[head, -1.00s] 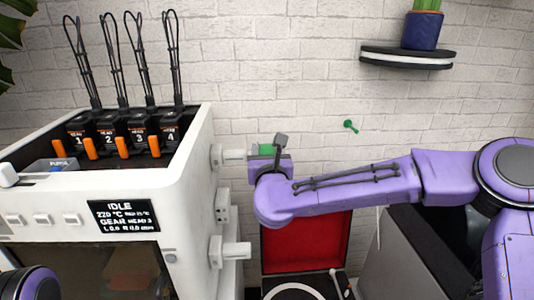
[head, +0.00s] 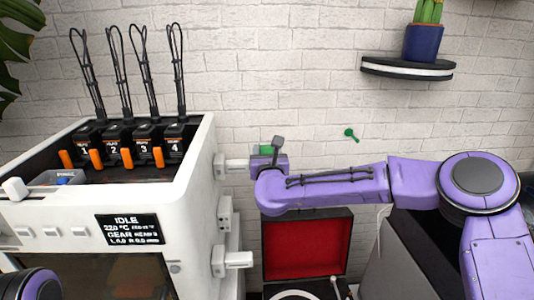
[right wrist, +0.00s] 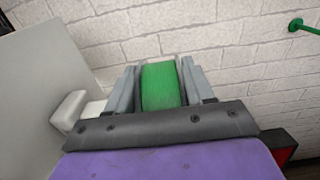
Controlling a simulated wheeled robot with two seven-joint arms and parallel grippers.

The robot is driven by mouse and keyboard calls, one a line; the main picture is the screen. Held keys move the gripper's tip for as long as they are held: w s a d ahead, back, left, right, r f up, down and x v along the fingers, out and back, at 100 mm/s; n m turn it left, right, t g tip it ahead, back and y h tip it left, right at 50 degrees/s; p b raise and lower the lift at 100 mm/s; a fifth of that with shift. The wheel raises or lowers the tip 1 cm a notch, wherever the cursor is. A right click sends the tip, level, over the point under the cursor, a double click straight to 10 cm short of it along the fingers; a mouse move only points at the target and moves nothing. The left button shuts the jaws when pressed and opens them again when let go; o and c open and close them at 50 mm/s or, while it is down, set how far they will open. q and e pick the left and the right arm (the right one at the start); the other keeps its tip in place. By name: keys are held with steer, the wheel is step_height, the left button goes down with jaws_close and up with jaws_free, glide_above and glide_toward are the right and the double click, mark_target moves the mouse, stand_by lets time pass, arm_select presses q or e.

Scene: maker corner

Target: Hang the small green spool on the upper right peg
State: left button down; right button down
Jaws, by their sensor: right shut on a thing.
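The small green spool (head: 266,150) is in my right gripper (head: 268,157), near the white upper peg (head: 237,166) on the printer's right side. In the right wrist view the spool (right wrist: 160,86) sits between both grey fingers (right wrist: 160,88). The white peg (right wrist: 70,108) shows left of the fingers there. The spool is just right of the peg's end and slightly higher in the head view; I cannot tell the depth between them. Most of the spool is hidden by my gripper in the head view. My left gripper is out of view.
The white printer (head: 190,200) fills the left side, with a second peg (head: 234,260) lower down. A green pin (head: 351,134) sticks out of the brick wall. A shelf (head: 405,67) with a cactus pot (head: 423,42) is upper right. An open red-lined case (head: 305,245) stands below my arm.

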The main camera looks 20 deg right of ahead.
mark_target(241, 164)
steer(key=shift+w+r, duration=0.1)
steer(key=shift+w, duration=0.25)
steer(key=shift+w+a, duration=0.35)
steer(key=shift+a, duration=0.95)
steer(key=shift+w+a, duration=0.25)
steer(key=shift+a, duration=0.95)
steer(key=shift+w+a, duration=0.2)
steer(key=shift+a, duration=0.95)
steer(key=shift+f+b, duration=0.35)
steer(key=shift+b, duration=0.2)
